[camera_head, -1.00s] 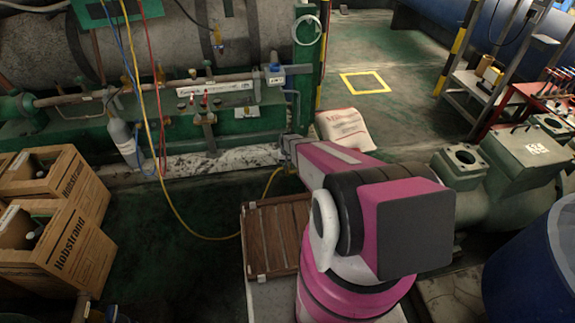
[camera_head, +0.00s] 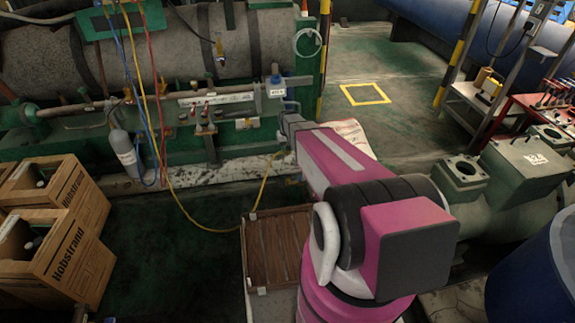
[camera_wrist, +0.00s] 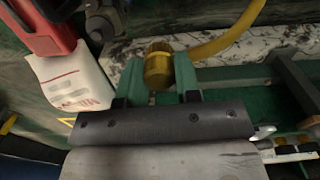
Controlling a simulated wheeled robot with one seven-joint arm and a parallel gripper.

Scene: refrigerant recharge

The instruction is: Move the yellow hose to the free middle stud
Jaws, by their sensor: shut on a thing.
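The yellow hose (camera_head: 180,203) hangs from the green panel (camera_head: 122,18) at the upper left, dips toward the floor and curves up to my gripper. In the wrist view, the hose (camera_wrist: 226,38) runs to a brass-yellow end fitting (camera_wrist: 158,68). My gripper (camera_wrist: 156,82) has its two green fingers shut on either side of this fitting. In the head view my gripper (camera_head: 284,130) is in front of the green machine frame, right of the red-handled valves (camera_head: 204,112). I cannot make out the middle stud clearly.
A white sack (camera_head: 352,134) lies behind my arm, partly hidden. Blue and red hoses (camera_head: 155,95) hang beside the yellow one. A blue drum (camera_head: 530,270) and grey-green machinery (camera_head: 510,180) are at right.

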